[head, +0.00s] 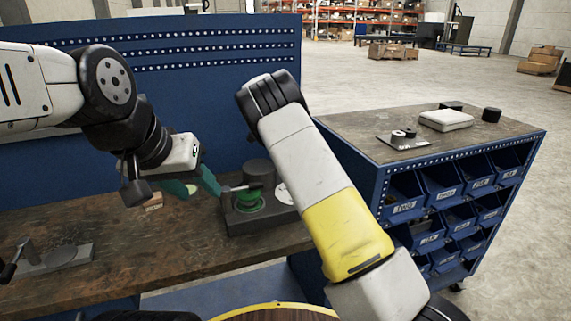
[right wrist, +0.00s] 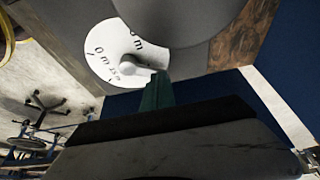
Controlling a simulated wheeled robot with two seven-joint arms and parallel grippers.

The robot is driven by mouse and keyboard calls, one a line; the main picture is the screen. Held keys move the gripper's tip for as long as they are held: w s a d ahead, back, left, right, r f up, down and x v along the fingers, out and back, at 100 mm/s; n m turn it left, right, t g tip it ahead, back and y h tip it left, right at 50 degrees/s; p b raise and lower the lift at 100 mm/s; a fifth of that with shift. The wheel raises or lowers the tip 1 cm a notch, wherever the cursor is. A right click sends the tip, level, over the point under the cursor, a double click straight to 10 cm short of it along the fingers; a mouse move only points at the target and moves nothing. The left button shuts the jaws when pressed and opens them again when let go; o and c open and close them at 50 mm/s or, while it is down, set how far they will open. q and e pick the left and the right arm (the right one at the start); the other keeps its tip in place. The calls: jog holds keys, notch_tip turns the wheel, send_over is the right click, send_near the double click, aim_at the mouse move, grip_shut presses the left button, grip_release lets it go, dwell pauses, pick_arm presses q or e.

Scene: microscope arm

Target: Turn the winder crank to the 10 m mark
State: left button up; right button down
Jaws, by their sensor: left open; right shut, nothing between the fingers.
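The winder (head: 258,212) is a dark grey block on the bench with a green coil, a dark cylinder above it and a thin crank rod (head: 240,187) at its left. Its white dial (head: 284,194) is partly hidden by my right arm. In the right wrist view the dial (right wrist: 108,48) shows black marks and a pale pointer; I cannot read all the marks. My left gripper (head: 193,187) is open, its green fingers just left of the winder. My right gripper (right wrist: 157,92) is shut and empty, close to the dial; the head view does not show it.
A blue perforated panel (head: 180,75) stands behind the bench. A blue bin cart (head: 440,190) with small items on top stands at right. My right arm crosses the middle of the head view.

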jog(key=shift+w+d+m+g, duration=0.15)
jog(key=shift+d+m+g, duration=0.2)
jog(key=shift+m, duration=0.35)
jog(key=shift+d, duration=0.4)
